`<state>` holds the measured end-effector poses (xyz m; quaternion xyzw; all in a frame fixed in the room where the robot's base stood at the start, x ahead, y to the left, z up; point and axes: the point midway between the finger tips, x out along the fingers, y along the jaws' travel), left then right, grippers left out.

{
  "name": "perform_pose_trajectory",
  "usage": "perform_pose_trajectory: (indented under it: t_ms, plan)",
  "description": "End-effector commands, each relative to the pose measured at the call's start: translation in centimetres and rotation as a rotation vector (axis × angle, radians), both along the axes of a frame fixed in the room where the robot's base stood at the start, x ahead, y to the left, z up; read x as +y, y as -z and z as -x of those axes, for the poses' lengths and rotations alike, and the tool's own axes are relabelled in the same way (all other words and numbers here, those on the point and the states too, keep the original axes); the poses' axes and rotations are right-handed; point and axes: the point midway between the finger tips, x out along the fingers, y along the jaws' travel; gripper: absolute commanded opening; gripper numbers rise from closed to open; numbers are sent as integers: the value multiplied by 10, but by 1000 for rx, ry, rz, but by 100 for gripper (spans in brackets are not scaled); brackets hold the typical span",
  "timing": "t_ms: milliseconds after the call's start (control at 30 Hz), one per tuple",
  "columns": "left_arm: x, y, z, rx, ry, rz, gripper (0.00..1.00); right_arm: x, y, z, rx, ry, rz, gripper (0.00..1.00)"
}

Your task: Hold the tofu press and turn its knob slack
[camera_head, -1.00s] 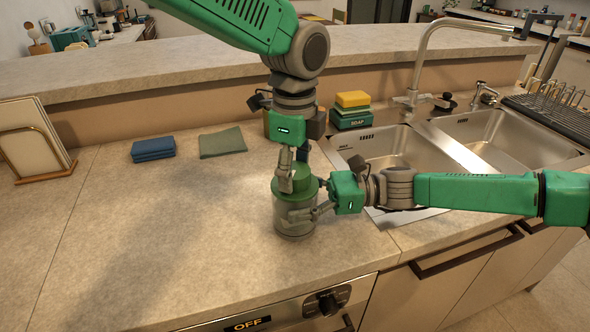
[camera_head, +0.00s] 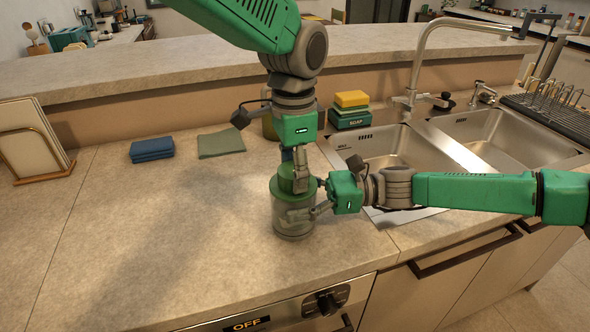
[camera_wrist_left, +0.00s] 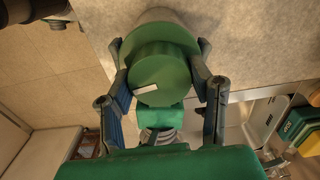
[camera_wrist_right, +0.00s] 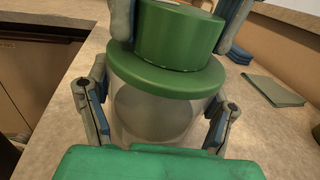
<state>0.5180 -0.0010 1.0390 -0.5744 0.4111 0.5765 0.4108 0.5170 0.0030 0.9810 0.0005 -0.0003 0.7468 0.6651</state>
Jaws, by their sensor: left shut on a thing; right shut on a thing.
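The tofu press (camera_head: 291,222) stands upright on the counter left of the sink, a clear cylinder with a green lid. Its green knob (camera_wrist_left: 158,75) sits on top and carries a white mark, seen from above in the left wrist view. My left gripper (camera_head: 298,180) comes from above and is shut on the knob, one finger on each side. My right gripper (camera_head: 312,212) comes in from the right and is shut on the clear body (camera_wrist_right: 150,112), below the lid. In the head view my grippers hide part of the knob and body.
A double sink (camera_head: 400,150) with a tall faucet (camera_head: 424,65) lies to the right. Blue cloths (camera_head: 152,148), a green cloth (camera_head: 221,142) and a soap stack (camera_head: 350,110) sit behind. The counter at left front is clear.

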Motion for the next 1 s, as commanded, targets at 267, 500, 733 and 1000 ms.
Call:
perform_pose_trajectory:
  t_ms: [267,500,733,1000]
  plan:
    - [-4,-1,-1,-6,-44,10,18,4,0,5,1,-12,-1,30]
    - [-3,-1,-1,-6,-47,10,18,4,0,5,1,-12,-1,30]
    - [-2,-1,-1,-6,-47,7,68,4,0,5,1,-12,-1,30]
    - [-1,-1,-1,-2,-47,2,68,1,0,2,1,-4,0,30]
